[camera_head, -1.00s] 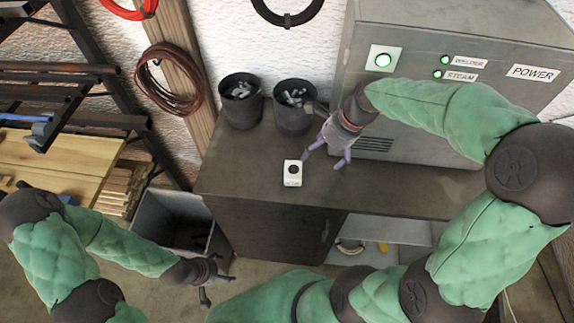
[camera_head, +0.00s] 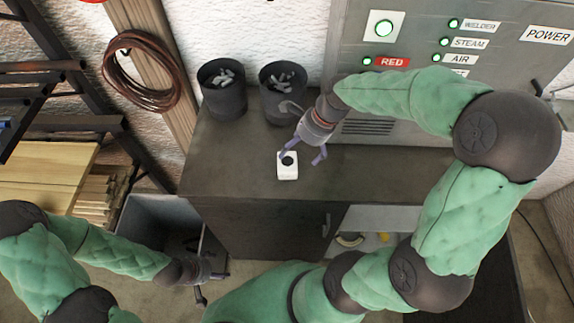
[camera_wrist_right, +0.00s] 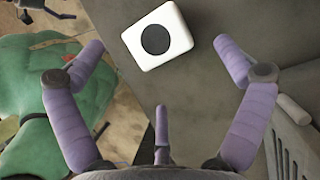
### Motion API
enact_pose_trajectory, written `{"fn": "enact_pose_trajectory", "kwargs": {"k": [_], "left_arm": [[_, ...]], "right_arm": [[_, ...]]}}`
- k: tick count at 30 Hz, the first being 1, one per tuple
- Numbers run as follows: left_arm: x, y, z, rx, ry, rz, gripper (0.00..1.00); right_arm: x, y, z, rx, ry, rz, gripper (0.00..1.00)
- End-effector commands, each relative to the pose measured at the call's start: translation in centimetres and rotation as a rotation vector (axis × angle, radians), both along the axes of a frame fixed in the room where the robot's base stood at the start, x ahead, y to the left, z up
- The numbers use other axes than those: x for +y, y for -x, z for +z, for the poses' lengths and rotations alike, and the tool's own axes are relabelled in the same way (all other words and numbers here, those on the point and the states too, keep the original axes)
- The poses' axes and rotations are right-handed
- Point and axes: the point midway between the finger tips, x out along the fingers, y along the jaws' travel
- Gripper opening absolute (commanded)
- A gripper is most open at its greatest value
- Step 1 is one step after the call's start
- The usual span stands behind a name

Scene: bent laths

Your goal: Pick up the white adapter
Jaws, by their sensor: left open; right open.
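The white adapter (camera_head: 287,167) is a small white block with a round black spot on its face. It sits on the dark bench top (camera_head: 390,180) near its front edge. My right gripper (camera_head: 303,155) is open just to the right of the adapter, with one finger reaching over its upper right side in the head view. In the right wrist view the adapter (camera_wrist_right: 157,38) lies ahead of and between the spread purple fingertips, with nothing gripped. My left gripper (camera_head: 212,290) is open and empty, low at the left, below the bench top and far from the adapter.
Two black buckets (camera_head: 222,92) with grey pieces stand at the back left of the bench. A grey power cabinet (camera_head: 420,30) with green lights rises behind my right arm. A grey bin (camera_head: 150,220) is on the floor at left. The bench right of the adapter is clear.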

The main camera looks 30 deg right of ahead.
Motion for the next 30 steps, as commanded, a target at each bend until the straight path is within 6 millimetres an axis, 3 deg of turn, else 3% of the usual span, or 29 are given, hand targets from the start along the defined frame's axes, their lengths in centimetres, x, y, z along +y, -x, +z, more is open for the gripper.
{"fn": "enact_pose_trajectory", "kwargs": {"k": [5,15,24,25,30], "left_arm": [[0.0,0.0,-0.2,0.0,0.0,0.0,0.8],[0.0,0.0,-1.3,0.0,0.0,0.0,0.8],[0.0,0.0,-1.3,0.0,0.0,0.0,0.8],[0.0,0.0,-1.3,0.0,0.0,0.0,0.8],[0.0,0.0,-1.3,0.0,0.0,0.0,0.8]], "right_arm": [[0.5,-0.2,-1.0,0.002,-0.001,0.001,1.0],[2.3,-1.0,-4.8,0.003,0.0,0.001,1.0],[2.4,-1.1,-5.1,0.0,0.0,-0.001,1.0],[2.4,-1.1,-5.1,0.0,0.0,-0.001,0.97],[2.4,-1.1,-5.1,0.0,0.0,-0.001,0.49]]}}
